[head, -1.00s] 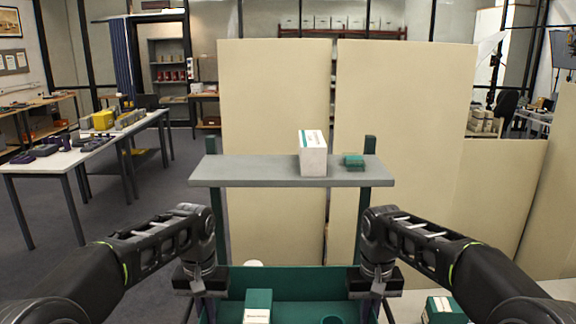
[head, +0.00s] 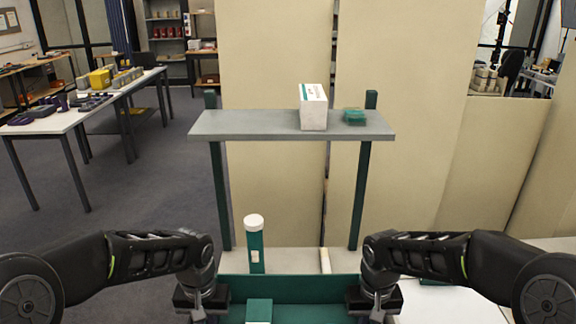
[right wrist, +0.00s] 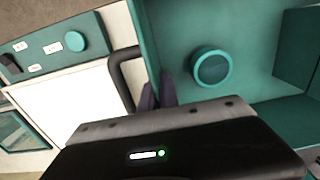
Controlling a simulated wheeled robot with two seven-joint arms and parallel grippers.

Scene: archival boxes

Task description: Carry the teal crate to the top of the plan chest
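The teal crate (head: 290,288) is at the bottom centre of the head view, between my two grippers, and its near part is cut off by the frame. A teal box with a pale label lies inside, and a round teal item (right wrist: 211,68) shows in the right wrist view. My left gripper (head: 203,308) is at the crate's left end and appears closed on it. My right gripper (head: 377,306) is at the right end; its fingers (right wrist: 158,95) straddle the crate wall in the right wrist view. I cannot clearly identify the plan chest.
Behind the crate, a grey shelf (head: 240,124) on green posts bears a white box (head: 313,108) and a small green item (head: 354,117). A green tube with a white cap (head: 254,222) stands below it. Tall beige panels close the back. A table with tools (head: 80,108) is at left.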

